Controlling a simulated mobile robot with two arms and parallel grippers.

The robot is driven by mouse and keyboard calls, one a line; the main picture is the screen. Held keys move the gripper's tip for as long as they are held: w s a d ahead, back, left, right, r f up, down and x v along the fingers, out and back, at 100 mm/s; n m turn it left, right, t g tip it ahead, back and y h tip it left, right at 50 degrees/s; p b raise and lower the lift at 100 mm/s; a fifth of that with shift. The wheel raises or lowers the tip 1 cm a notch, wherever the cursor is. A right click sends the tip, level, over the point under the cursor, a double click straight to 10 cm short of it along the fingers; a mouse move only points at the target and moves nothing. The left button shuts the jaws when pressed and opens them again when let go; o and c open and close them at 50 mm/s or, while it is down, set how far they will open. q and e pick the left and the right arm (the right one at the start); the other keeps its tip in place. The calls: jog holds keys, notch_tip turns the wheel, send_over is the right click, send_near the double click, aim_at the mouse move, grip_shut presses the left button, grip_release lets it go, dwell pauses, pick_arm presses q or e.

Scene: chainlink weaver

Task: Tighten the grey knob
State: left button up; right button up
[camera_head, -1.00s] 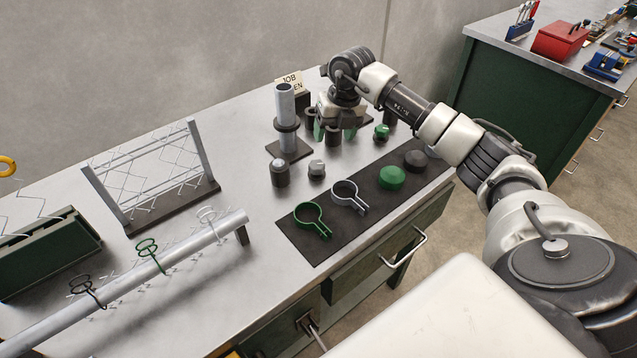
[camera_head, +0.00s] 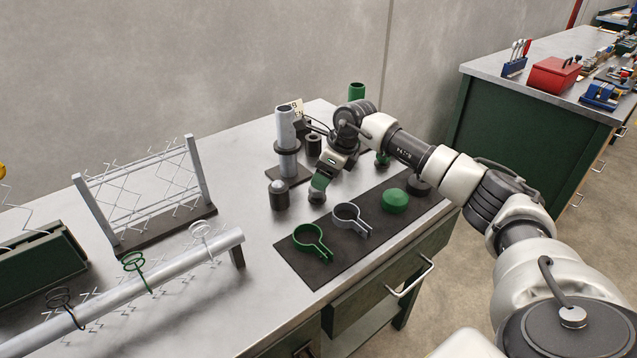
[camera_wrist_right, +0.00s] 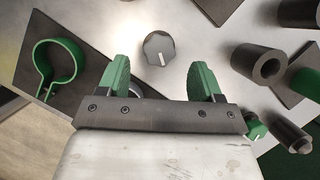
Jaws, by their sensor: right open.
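The grey knob (camera_head: 317,198) stands on the metal bench, partly covered by my right gripper in the head view. In the right wrist view the grey knob (camera_wrist_right: 159,47) has a white pointer line and lies beyond and midway between the two green fingertips. My right gripper (camera_head: 320,182) is open and empty, tilted down just over the knob; it also shows in the right wrist view (camera_wrist_right: 159,76). I cannot tell the exact gap between fingers and knob. My left gripper is not in view.
A post with a dark collar (camera_head: 287,145) and a dark cylinder with a silver top (camera_head: 279,196) stand close left of the knob. A green knob (camera_head: 382,159) is behind right. A dark mat (camera_head: 330,265) holds a green clamp (camera_head: 311,240), a grey clamp (camera_head: 349,217) and a green cap (camera_head: 395,201).

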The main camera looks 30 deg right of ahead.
jog(key=shift+x, duration=2.1)
jog(key=c, duration=0.9)
jog(key=shift+r+m+h+p, duration=0.15)
jog(key=shift+m+h+p, duration=0.3)
jog(key=shift+m, duration=0.45)
jog(key=m+t, duration=0.1)
jog(key=m, duration=0.2)
jog(key=shift+h+p, duration=0.3)
jog(key=shift+h, duration=0.05)
jog(key=o, duration=0.9)
jog(key=shift+a, duration=0.1)
